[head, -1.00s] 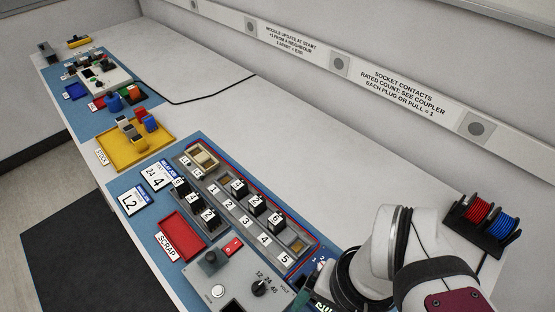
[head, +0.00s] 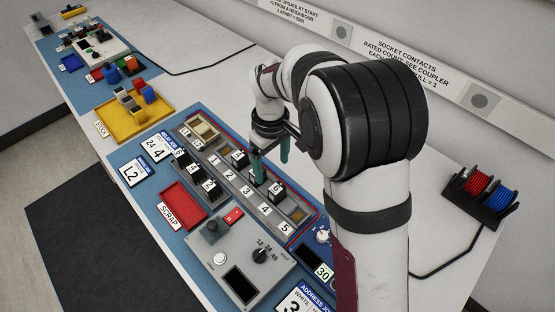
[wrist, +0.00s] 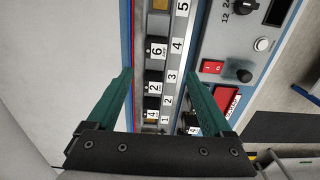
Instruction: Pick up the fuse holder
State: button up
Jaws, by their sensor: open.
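In the wrist view my gripper (wrist: 157,76) is open and empty, one finger on each side of a row of black numbered modules. A module marked 6 (wrist: 156,49) and one marked 2 (wrist: 153,88) show there. The cream block is not seen in the wrist view.
Black modules stand on the rack (head: 249,197) and beside it. A red scrap tray (head: 183,205) and a grey control box (head: 222,262) lie nearby. A yellow tray (head: 116,124) with blocks is farther back.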

aim_at(277, 188)
jog(key=f, duration=0.7)
jog(key=d+f, duration=0.1)
jog(key=f, duration=0.3)
jog(key=shift+d, duration=0.1)
jog(key=shift+r, duration=0.1)
grip_shut()
notch_tip(277, 188, up, 4)
jog(key=shift+r, duration=0.2)
jog(key=s+d+r, duration=0.3)
jog(key=d+r, duration=0.3)
jog(key=d, duration=0.5)
jog(key=shift+r, duration=0.3)
jog(key=shift+s+d, duration=0.1)
